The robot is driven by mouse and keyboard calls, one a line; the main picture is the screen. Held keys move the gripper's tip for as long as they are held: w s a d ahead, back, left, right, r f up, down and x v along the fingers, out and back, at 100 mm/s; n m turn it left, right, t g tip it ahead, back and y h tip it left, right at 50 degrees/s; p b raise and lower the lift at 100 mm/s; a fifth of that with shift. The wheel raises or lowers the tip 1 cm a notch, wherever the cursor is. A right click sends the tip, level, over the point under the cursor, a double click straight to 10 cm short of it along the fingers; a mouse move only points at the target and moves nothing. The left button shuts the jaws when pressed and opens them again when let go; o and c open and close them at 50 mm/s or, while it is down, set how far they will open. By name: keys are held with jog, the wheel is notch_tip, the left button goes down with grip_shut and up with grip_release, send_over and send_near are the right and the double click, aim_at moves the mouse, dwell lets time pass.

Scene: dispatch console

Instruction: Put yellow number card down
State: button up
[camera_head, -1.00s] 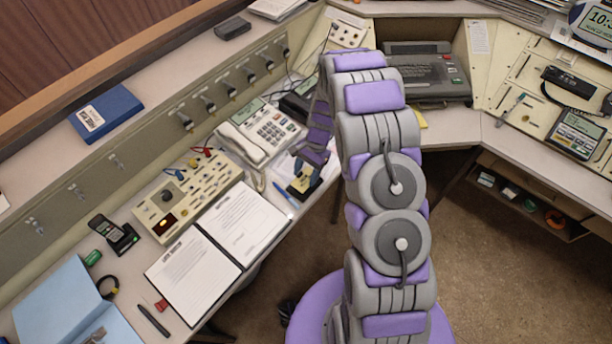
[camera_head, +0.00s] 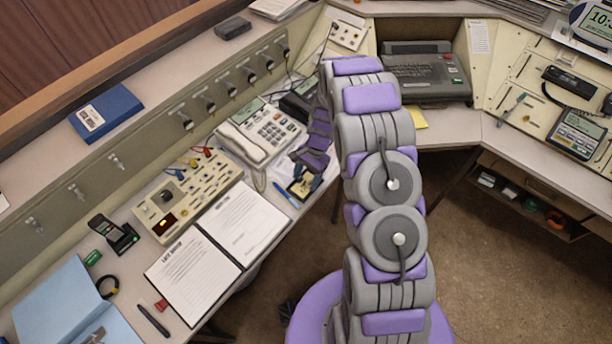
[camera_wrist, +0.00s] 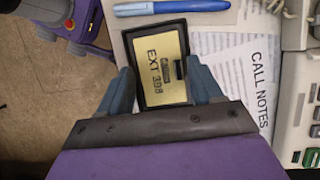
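The yellow number card (camera_wrist: 158,73), marked "EXT 398", lies face up in a black rectangular frame or tray in the wrist view. A small dark tab sits on the card's right half. In the head view the card (camera_head: 299,188) is near the desk's front edge, partly hidden by my gripper. My gripper (camera_wrist: 162,88) has its blue-grey fingers spread wide, one toward each side of the black frame. The fingers appear clear of the card and hold nothing visible. In the head view my gripper (camera_head: 306,182) is low over the card.
A blue pen (camera_head: 285,195) lies just left of the card. The open paper notes (camera_head: 240,224) and the white desk phone (camera_head: 259,132) are nearby. The desk edge drops to the floor (camera_wrist: 65,90) close beside the card. A yellow note (camera_head: 414,117) lies farther right.

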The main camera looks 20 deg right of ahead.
jog(key=shift+o, duration=1.4)
jog(key=shift+r, duration=0.1)
jog(key=shift+r, duration=0.4)
jog(key=p+v, duration=0.3)
jog(key=v, duration=0.9)
jog(key=s+a+r+n+h, duration=0.1)
jog(key=s+r, duration=0.2)
jog(key=r, duration=0.3)
jog(key=s+a+r+n, duration=0.1)
jog(key=s+r+n, duration=0.1)
jog(key=s+r, duration=0.25)
jog(key=s+a+r+n+h, duration=0.1)
jog(key=s+r+n, duration=0.3)
jog(key=s, duration=1)
jog(key=s+a+r+n+t+h, duration=0.1)
jog(key=s+r+n, duration=0.2)
jog(key=s+r, duration=0.6)
jog(key=s, duration=0.6)
jog(key=shift+s+n+h, duration=0.25)
jog(key=shift+n+h, duration=0.15)
